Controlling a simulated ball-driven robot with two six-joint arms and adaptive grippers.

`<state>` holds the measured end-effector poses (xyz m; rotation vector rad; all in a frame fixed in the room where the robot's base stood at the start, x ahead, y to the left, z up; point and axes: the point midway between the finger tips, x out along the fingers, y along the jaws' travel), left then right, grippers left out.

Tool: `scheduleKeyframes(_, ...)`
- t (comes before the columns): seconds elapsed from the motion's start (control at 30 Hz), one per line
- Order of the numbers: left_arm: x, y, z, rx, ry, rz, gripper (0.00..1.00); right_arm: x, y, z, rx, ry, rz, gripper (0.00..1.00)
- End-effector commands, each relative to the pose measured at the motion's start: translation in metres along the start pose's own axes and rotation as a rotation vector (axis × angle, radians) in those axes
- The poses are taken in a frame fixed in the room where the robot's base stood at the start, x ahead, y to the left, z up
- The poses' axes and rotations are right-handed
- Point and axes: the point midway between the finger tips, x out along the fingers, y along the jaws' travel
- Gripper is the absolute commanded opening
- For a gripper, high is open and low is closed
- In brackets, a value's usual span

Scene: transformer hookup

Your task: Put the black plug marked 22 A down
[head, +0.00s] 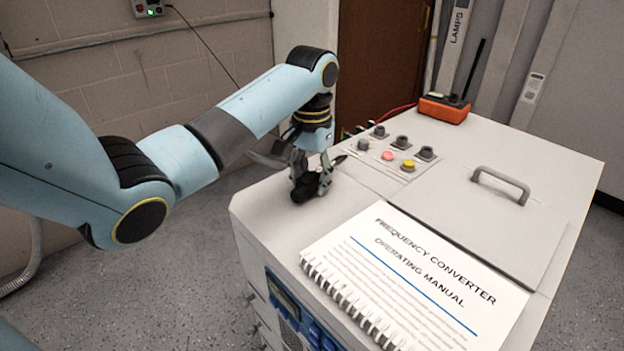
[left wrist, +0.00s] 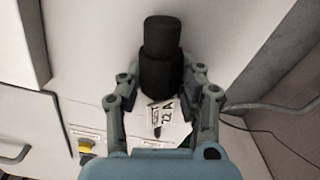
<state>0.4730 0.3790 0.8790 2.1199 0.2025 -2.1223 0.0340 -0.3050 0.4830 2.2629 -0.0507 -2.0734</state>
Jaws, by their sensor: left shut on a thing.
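The black plug (head: 306,190) is a dark, stepped cylinder between the fingers of my left gripper (head: 312,182), low over the near left part of the white cabinet top (head: 262,207). In the left wrist view the plug (left wrist: 161,42) points away from the gripper, and its white label reads 22 A. My left gripper (left wrist: 166,82) is shut on the plug, with a finger on each side. I cannot tell whether the plug touches the cabinet top. My right gripper is not in view.
A spiral-bound operating manual (head: 415,275) lies to the right on the cabinet. An orange box (head: 444,109) and a grey handle (head: 500,183) are farther back.

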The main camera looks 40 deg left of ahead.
Motion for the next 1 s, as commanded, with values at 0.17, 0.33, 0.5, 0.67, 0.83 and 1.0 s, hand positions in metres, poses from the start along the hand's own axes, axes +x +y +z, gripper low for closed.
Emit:
scheduleKeyframes(0.17,-0.001,0.0,-0.001,0.0,0.002,0.0,0.0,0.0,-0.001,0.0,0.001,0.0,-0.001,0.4)
scheduleKeyframes(0.33,0.002,0.0,0.0,0.0,0.0,0.0,0.4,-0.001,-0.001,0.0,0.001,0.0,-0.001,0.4)
scheduleKeyframes(0.5,0.002,0.0,0.0,0.0,0.0,0.0,0.58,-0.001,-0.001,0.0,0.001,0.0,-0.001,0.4)
scheduleKeyframes(0.67,0.002,0.0,0.0,0.0,0.001,0.0,0.58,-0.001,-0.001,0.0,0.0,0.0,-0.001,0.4)
scheduleKeyframes(0.83,-0.005,0.0,-0.001,0.0,0.002,-0.001,0.58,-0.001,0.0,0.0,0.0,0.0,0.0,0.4)
scheduleKeyframes(1.0,-0.036,0.0,-0.001,0.0,0.005,-0.001,0.58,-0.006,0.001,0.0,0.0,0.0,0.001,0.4)
